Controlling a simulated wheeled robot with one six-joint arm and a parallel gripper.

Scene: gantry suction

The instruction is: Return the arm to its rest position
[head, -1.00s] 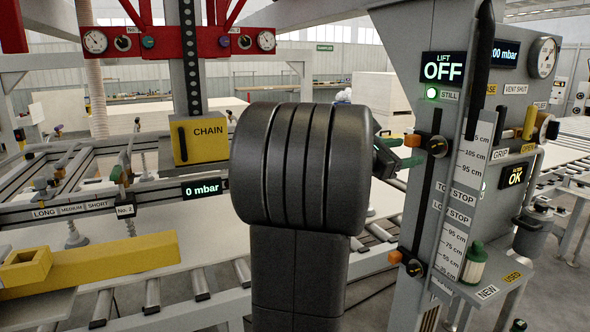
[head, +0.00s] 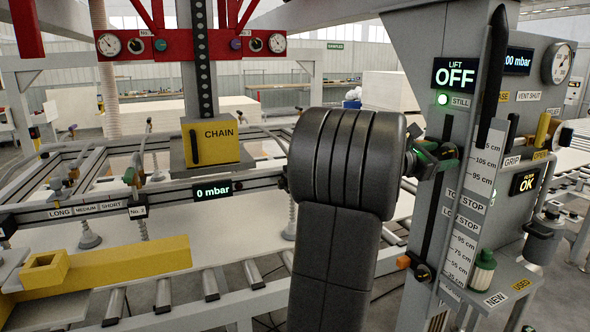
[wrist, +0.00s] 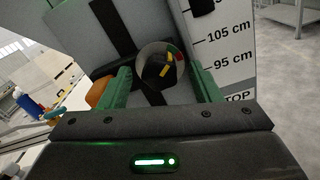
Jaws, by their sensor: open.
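My gripper (head: 432,156) is at the grey column (head: 428,60), at the upper stop beside the height scale, partly hidden by my own dark arm. In the wrist view its two green fingers (wrist: 162,82) stand apart. A round dark knob (wrist: 150,60) with yellow and red marks shows between the fingertips. I cannot tell whether a finger touches it. An orange block (wrist: 102,92) sits left of the knob, close to the left finger. The lower stop (head: 418,268), with its orange end, is further down the slot. My arm is stretched toward the column.
The lift display (head: 455,76) reads OFF, with STILL lit green. A shelf (head: 515,292) holds a green-capped bottle (head: 482,272). A suction frame (head: 105,208) with a yellow chain box (head: 212,142) hangs left over a pale sheet and rollers.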

